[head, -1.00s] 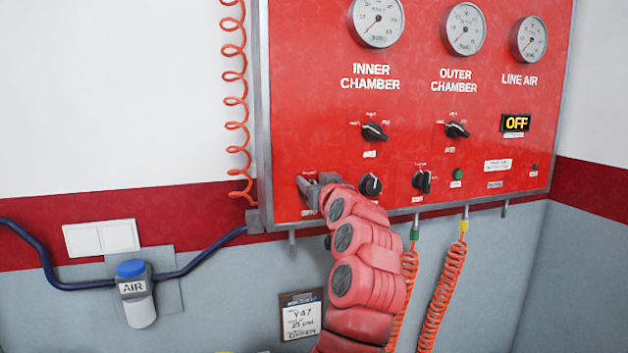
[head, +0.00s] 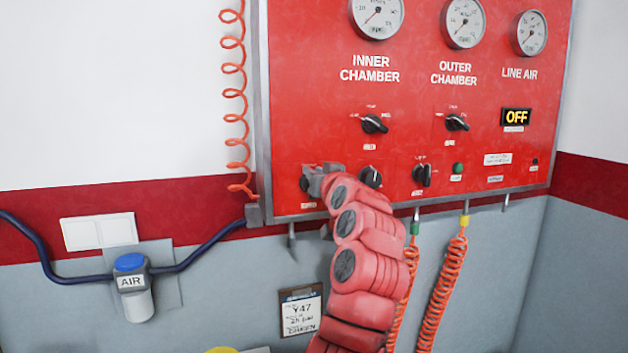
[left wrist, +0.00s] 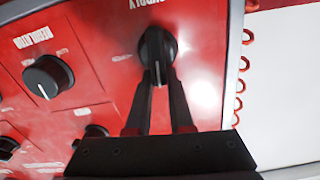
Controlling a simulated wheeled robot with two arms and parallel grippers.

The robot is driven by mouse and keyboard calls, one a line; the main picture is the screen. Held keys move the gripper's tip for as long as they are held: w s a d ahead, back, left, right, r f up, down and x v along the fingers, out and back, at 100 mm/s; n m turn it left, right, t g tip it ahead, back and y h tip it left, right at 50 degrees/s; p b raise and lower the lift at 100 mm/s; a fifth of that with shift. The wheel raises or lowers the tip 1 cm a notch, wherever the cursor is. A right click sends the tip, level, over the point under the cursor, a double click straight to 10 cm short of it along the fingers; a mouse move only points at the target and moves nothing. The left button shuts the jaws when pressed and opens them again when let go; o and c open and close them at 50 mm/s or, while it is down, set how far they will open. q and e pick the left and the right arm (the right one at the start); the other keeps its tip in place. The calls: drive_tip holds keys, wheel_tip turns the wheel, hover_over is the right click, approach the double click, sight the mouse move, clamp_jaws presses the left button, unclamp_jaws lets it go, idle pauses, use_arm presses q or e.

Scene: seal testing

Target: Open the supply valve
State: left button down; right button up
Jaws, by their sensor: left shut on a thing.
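The supply valve is a black knob at the lower left corner of the red panel. It shows in the head view (head: 305,185) and in the left wrist view (left wrist: 156,43), below an upside-down label partly cut off by the frame edge. My left gripper (head: 316,178) is at this knob. In the left wrist view, the dark fingers (left wrist: 157,68) close on the knob's raised grip bar from both sides. The gripper hides part of the knob in the head view. My right gripper is not in view.
The regulator knob (left wrist: 47,76) sits close beside the valve; it also shows in the head view (head: 371,177). More black knobs (head: 374,124) and gauges (head: 377,14) are on the panel. The display (head: 516,117) reads OFF. Orange coiled hoses (head: 443,290) hang below.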

use_arm(q)
drive_tip(key=f+m+b, duration=0.1)
drive_tip(key=m, duration=0.4)
drive_tip(key=d+f+m+b, duration=0.1)
drive_tip(key=m+b, duration=0.1)
drive_tip(key=m, duration=0.4)
drive_tip(key=w+d+f+m+b, duration=0.1)
drive_tip(key=m+b, duration=0.1)
drive_tip(key=m, duration=0.3)
drive_tip(key=shift+d+f, duration=0.15)
drive_tip(key=shift+f, duration=0.1)
drive_tip(key=shift+m, duration=0.4)
drive_tip(key=c, duration=0.8)
unclamp_jaws()
drive_tip(key=shift+c, duration=0.2)
drive_tip(key=shift+o, duration=0.2)
